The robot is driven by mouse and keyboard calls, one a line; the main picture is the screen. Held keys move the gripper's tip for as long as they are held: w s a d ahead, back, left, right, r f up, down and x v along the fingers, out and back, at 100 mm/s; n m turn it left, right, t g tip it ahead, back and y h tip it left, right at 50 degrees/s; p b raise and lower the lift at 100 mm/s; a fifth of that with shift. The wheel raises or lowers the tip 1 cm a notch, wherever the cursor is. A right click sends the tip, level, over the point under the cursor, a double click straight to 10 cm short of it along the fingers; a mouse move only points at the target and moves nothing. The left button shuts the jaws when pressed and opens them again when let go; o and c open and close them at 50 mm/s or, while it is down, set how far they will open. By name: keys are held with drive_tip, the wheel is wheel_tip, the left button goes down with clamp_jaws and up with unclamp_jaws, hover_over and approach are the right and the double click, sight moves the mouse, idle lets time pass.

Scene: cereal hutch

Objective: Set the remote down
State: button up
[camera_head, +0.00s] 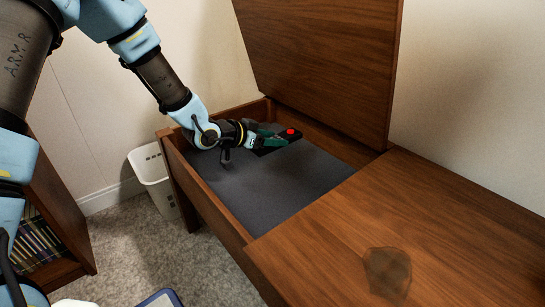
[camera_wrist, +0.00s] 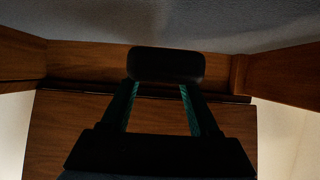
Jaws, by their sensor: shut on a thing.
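The remote (camera_head: 291,133), dark with a red spot on top, is at the end of my gripper (camera_head: 272,139) in the head view. It is over the grey-lined compartment of the wooden hutch (camera_head: 222,216), near its back. In the wrist view the remote (camera_wrist: 166,65) is a dark rounded block between the two green-lined fingers of my gripper (camera_wrist: 164,88). My gripper is shut on it. I cannot tell whether the remote touches the grey lining (camera_head: 290,182).
The hutch's raised wooden lid (camera_head: 325,60) stands behind the compartment. A closed wooden top (camera_head: 450,230) with a dark knot lies at right. A white bin (camera_head: 152,170) stands on the carpet at left, near a low bookshelf (camera_head: 70,225). Much of the lining is clear.

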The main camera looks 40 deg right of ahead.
sight(273, 159)
wheel_tip(273, 159, down, 4)
drive_tip(key=shift+f+b, duration=0.1)
drive_tip(key=shift+b, duration=0.8)
drive_tip(key=shift+f, duration=0.1)
drive_tip(key=shift+a+f+b, duration=0.1)
drive_tip(key=shift+f+b, duration=0.2)
drive_tip(key=shift+f, duration=0.3)
drive_tip(key=o, duration=1.5)
drive_tip(key=shift+f, duration=0.1)
drive_tip(key=shift+c, duration=0.2)
drive_tip(key=shift+r, duration=0.25)
drive_tip(key=p+v, duration=0.1)
drive_tip(key=v, duration=0.2)
drive_tip(key=r+p+v, duration=0.1)
drive_tip(key=p+v, duration=0.1)
drive_tip(key=v, duration=0.2)
drive_tip(key=shift+w+p, duration=0.1)
drive_tip(key=shift+p, duration=0.2)
drive_tip(key=shift+a+r, duration=0.1)
drive_tip(key=shift+a, duration=0.05)
